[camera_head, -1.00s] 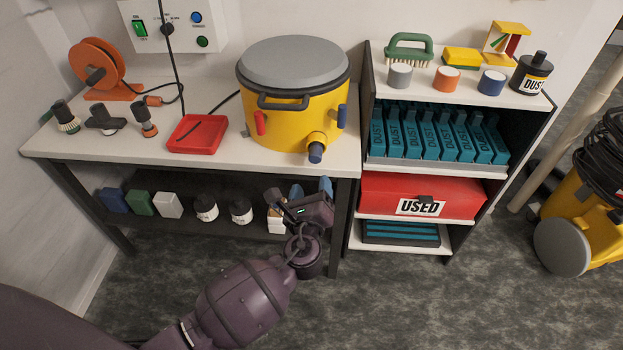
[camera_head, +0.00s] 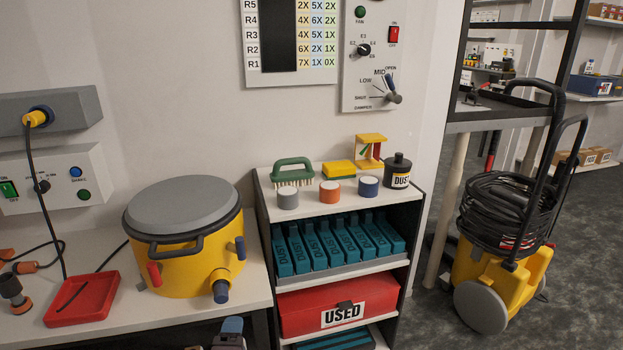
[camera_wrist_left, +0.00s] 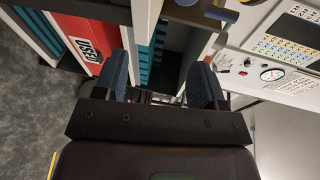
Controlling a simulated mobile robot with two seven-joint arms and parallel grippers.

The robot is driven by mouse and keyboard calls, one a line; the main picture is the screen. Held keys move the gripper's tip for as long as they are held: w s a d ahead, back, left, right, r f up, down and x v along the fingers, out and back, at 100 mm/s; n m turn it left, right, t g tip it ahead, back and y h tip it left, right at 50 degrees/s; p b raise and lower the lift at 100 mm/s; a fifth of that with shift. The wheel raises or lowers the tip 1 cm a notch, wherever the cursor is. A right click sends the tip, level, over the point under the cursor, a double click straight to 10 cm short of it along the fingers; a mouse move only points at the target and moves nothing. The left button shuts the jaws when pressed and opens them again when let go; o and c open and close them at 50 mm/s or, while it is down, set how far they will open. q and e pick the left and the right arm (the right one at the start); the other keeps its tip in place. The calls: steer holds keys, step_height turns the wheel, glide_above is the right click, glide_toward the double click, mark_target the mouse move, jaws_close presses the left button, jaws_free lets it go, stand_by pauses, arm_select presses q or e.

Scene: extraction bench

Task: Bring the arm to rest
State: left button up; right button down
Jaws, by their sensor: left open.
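My left gripper (camera_wrist_left: 160,85) shows in the left wrist view with its two blue-padded fingers spread apart and nothing between them. It faces the shelf unit, with the red USED box (camera_wrist_left: 85,35) beyond its left finger. In the head view only the top of my left gripper (camera_head: 230,328) shows at the bottom edge, in front of the gap between bench and shelf unit. The rest of my left arm is below the frame. My right gripper is in neither view.
A yellow drum (camera_head: 190,265) with a grey lid and a red tray (camera_head: 82,300) stand on the bench (camera_head: 130,325). The shelf unit (camera_head: 415,230) holds teal DUST boxes and the red USED box (camera_head: 310,308). A yellow vacuum (camera_head: 500,275) stands on the floor at right.

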arm_select(q)
steer(key=s+a+f+n+g+p, duration=0.1)
steer(key=s+n, duration=0.4)
steer(key=s, duration=0.5)
steer(key=s+a+f+n+g+p, duration=0.1)
steer(key=s+a+n+g+p, duration=0.1)
steer(key=s+a+n, duration=0.4)
steer(key=s+a+f+n+g+h+p, duration=0.1)
steer(key=s+a+n+p, duration=0.3)
steer(key=s, duration=1.1)
steer(key=shift+a+n+g, duration=0.25)
steer(key=shift+n+g, duration=0.25)
steer(key=shift+n, duration=0.2)
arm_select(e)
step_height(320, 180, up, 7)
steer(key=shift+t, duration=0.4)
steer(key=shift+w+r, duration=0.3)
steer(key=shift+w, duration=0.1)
